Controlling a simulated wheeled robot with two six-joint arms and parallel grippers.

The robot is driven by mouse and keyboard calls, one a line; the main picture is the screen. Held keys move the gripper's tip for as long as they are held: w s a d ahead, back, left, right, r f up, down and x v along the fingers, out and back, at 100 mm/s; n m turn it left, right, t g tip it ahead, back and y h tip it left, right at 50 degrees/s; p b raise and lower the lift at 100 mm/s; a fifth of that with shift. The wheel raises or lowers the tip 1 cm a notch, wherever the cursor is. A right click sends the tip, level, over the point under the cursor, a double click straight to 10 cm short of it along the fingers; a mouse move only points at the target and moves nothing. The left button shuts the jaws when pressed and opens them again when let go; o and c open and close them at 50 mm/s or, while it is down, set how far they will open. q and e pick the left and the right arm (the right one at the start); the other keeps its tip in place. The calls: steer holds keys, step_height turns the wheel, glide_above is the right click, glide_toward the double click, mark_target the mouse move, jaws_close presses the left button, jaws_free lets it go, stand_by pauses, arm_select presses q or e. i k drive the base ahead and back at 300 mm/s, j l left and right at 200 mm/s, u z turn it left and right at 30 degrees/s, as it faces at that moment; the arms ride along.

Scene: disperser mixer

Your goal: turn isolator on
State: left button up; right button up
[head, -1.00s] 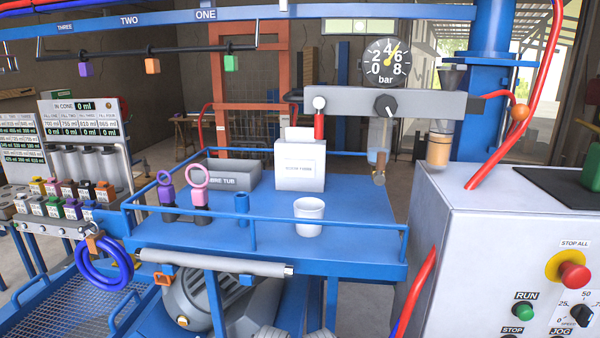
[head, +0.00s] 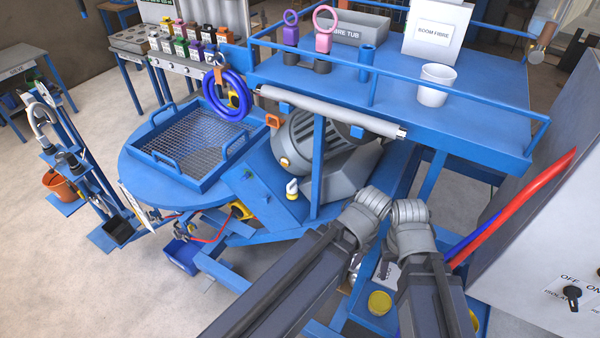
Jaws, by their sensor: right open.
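The isolator (head: 572,293) is a small black rotary knob on the light grey cabinet at the lower right edge of the head view. OFF is printed above it and ON to its right, partly cut by the frame edge. Its pointer seems to lean toward OFF, but it is small.
The cabinet's side (head: 535,215) rises at the right, with red and blue hoses (head: 520,205) running along its near left. A blue bench (head: 420,110) with a white cup (head: 436,85) stands ahead. A motor (head: 310,140) and a blue frame lie below it.

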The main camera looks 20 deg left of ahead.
mark_target(571, 291)
steer(key=z, duration=1.55)
